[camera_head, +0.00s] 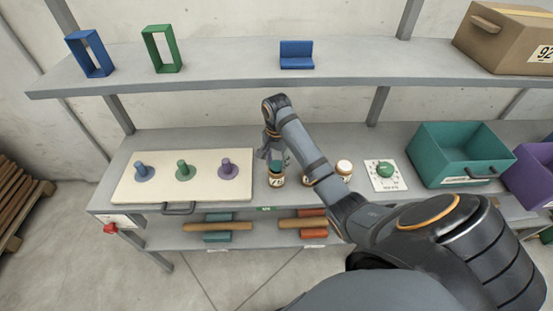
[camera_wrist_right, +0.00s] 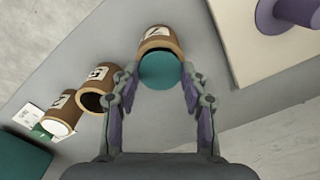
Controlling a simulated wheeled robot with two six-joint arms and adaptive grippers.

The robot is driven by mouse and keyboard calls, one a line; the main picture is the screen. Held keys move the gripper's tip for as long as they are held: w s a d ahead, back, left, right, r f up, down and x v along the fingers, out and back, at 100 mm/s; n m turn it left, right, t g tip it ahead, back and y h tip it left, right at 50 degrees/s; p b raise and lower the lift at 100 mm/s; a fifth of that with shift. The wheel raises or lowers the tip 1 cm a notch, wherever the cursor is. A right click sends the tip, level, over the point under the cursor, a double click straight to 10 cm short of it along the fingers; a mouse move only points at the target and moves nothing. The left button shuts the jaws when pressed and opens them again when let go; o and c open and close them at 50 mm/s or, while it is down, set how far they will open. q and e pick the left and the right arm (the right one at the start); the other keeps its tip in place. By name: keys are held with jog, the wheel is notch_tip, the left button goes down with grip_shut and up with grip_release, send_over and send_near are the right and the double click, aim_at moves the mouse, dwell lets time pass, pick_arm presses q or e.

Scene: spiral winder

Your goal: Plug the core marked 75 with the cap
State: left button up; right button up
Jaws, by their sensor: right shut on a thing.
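My right gripper (camera_head: 272,154) is shut on a teal cap (camera_wrist_right: 160,71), which sits between its fingers in the wrist view. The cap is at the mouth of a brown core (camera_head: 277,181) whose label starts with a 7; the second digit is hard to read. The core also shows in the wrist view (camera_wrist_right: 158,38), its label partly cut off. I cannot tell how far the cap sits in the core. A second core (camera_wrist_right: 98,86) has an open, dark mouth. A third core (camera_head: 344,167) has a white top. My left gripper is not in view.
A cream board (camera_head: 130,191) with blue, green and purple pegs lies left of the cores. A white card (camera_head: 396,184) with a green round piece lies right. Beyond it stand a teal bin (camera_head: 460,168) and a purple bin (camera_head: 533,182). A shelf (camera_head: 220,72) runs above.

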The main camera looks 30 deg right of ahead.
jog(key=o, duration=0.9)
jog(key=shift+c, duration=0.2)
